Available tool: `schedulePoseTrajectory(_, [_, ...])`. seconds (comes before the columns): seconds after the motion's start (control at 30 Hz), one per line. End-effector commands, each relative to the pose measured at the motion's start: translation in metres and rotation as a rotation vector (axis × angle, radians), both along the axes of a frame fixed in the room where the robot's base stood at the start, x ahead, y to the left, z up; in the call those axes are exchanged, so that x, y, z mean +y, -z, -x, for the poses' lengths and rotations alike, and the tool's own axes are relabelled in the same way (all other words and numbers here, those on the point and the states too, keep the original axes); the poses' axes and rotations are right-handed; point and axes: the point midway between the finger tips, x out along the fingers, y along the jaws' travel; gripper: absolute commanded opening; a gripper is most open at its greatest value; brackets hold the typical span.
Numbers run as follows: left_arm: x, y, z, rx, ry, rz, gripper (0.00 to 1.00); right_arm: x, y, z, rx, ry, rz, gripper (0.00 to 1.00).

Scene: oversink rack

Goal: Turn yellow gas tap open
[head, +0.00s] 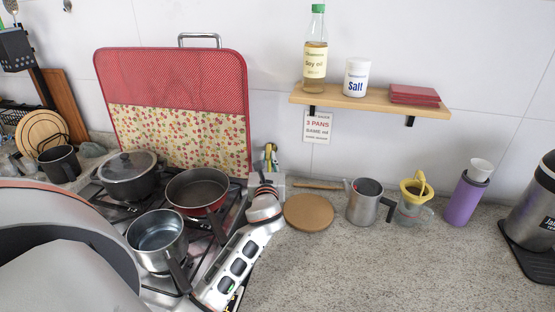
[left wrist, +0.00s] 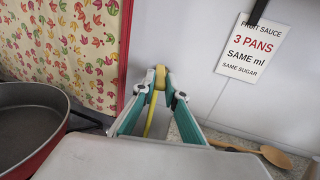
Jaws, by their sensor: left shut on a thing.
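The yellow gas tap (left wrist: 151,116) shows in the left wrist view as a narrow yellow piece between my fingers, near the wall behind the stove. My left gripper (left wrist: 160,80) has green-edged fingers that converge on its upper end and are shut on it. In the head view the left gripper (head: 269,152) is at the back right corner of the stove, with yellow just visible between the fingers. The fingers hide part of the tap, and its base is hidden. My right gripper is not in view.
A red pan (head: 197,187), a steel pot (head: 157,241) and a lidded pot (head: 130,173) stand on the stove left of my arm. A round wooden board (head: 309,212) and a steel jug (head: 365,201) are to the right. A shelf (head: 370,99) hangs above. The front counter is clear.

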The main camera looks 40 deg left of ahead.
Motion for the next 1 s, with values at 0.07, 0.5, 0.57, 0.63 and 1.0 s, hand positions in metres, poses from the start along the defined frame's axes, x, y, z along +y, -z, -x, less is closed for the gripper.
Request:
schedulePoseTrajectory(0.07, [-0.001, 0.005, 0.001, 0.009, 0.0, 0.003, 0.0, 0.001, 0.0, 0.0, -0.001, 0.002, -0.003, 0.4])
schedulePoseTrajectory(0.5, [-0.002, 0.001, 0.0, 0.001, 0.002, 0.002, 0.29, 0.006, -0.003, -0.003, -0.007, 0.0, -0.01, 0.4])
schedulePoseTrajectory(0.57, [-0.002, 0.001, 0.0, 0.0, 0.002, 0.001, 0.29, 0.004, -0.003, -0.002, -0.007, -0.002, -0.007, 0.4])
schedulePoseTrajectory(0.63, [-0.003, 0.001, 0.001, 0.0, 0.002, 0.001, 0.29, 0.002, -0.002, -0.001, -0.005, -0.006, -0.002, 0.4])
schedulePoseTrajectory(1.0, [-0.036, 0.002, 0.046, 0.001, 0.004, 0.003, 0.29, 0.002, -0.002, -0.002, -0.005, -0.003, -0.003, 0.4])
